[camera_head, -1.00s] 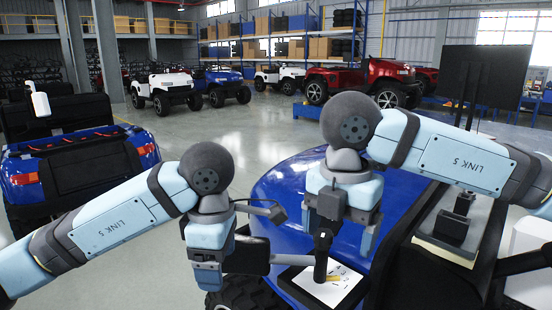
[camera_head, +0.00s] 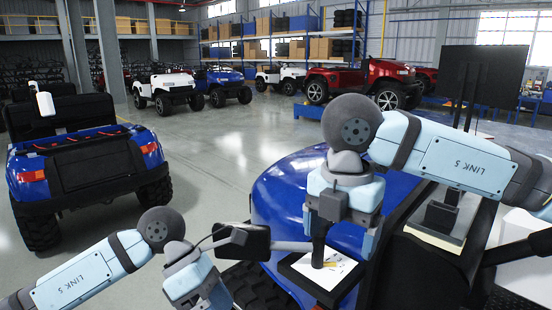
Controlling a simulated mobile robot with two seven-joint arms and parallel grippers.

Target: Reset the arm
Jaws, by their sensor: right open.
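My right gripper (camera_head: 341,244) is open and points down above the blue vehicle (camera_head: 285,190). A black handle-shaped object (camera_head: 319,232) shows at its left finger, with its lower end over the white sheet on a clipboard (camera_head: 302,280). I cannot tell whether they touch. My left gripper (camera_head: 205,303) is low at the bottom edge, tilted, beside the vehicle's black side mirror (camera_head: 247,241). Its fingertips are partly cut off, so its opening is unclear.
A blue vehicle with orange lights (camera_head: 85,165) stands at the left. A monitor (camera_head: 487,75) stands at the right. Red (camera_head: 365,80) and white (camera_head: 163,92) vehicles and shelving (camera_head: 290,35) are at the back. The floor (camera_head: 215,150) between is clear.

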